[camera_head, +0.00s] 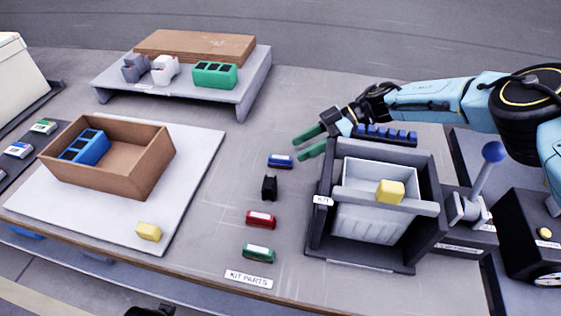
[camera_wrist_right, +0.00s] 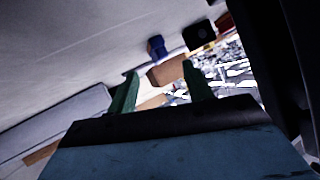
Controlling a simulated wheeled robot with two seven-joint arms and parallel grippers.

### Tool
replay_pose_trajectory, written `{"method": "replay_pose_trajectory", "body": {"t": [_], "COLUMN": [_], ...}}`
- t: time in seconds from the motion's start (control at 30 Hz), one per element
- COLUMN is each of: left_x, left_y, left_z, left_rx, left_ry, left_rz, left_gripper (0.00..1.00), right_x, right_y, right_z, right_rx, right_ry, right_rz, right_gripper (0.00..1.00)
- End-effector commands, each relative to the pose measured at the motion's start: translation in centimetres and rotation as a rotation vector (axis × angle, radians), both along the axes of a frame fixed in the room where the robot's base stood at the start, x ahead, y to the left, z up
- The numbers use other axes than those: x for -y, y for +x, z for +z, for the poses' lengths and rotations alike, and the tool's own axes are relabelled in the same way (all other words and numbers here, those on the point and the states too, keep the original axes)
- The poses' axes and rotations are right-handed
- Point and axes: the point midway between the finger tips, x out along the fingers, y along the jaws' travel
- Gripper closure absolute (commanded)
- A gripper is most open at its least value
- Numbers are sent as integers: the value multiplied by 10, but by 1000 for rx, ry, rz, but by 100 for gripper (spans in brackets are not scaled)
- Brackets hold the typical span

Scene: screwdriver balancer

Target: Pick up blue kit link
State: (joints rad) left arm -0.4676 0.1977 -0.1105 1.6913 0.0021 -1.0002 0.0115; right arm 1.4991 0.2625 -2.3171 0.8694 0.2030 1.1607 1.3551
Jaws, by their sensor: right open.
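The blue kit link (camera_head: 280,161) is a small blue block with a pale top label. It lies flat on the table at the back of a column of kit parts, left of the kit bin. My right gripper (camera_head: 304,145) is open, its two green fingers pointing left, just behind and to the right of the blue link. Nothing is between the fingers.
A black part (camera_head: 269,187), a red part (camera_head: 261,219) and a green part (camera_head: 259,253) lie in front of the blue link. The grey kit bin (camera_head: 318,225) stands to the right. A brown box (camera_head: 147,172) sits on a white board at left.

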Motion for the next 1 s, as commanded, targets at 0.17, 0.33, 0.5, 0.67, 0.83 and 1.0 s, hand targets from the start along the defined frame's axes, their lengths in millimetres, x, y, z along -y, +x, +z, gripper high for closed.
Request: {"method": "replay_pose_trajectory", "body": {"t": [0.17,0.33,0.5,0.67,0.83,1.0], "left_x": [10,17,19,19,19,19], "left_y": [6,10,11,11,11,11], "left_z": [12,24,28,28,28,28], "left_rx": [11,16,18,18,18,19], "left_ry": [-13,-22,-23,-23,-23,-23], "left_rz": [-2,-2,-2,-2,-2,-2], "left_gripper": [64,64,64,64,64,64], "right_x": [-20,-39,-45,-44,-44,-44], "right_y": [-4,-9,-10,-10,-10,-10], "right_z": [-11,-20,-22,-22,-22,-22], "right_rx": [2,2,1,1,1,1], "right_ry": [-1,-1,0,0,0,0], "right_rz": [5,2,0,0,0,0], "right_gripper": [49,49,49,51,73,95]}}
